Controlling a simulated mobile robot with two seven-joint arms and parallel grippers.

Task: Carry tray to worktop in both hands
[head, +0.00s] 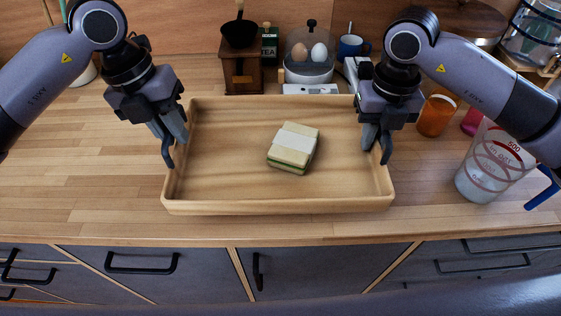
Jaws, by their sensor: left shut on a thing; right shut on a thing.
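The light wooden tray (230,190) is at the middle of the wooden worktop (90,185), near its front edge. Whether it rests on the surface or is slightly above it, I cannot tell for sure. A wrapped sandwich-like block (294,147) with a white band lies inside the tray, right of its middle. My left gripper (172,143) is shut on the tray's left wall. My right gripper (374,142) is shut on the tray's right wall. The fingers hide parts of both side walls.
Behind the tray stand a coffee grinder (241,70), a tea tin (270,45), an egg cooker (309,60) and a blue mug (352,46). The worktop left of the tray is clear.

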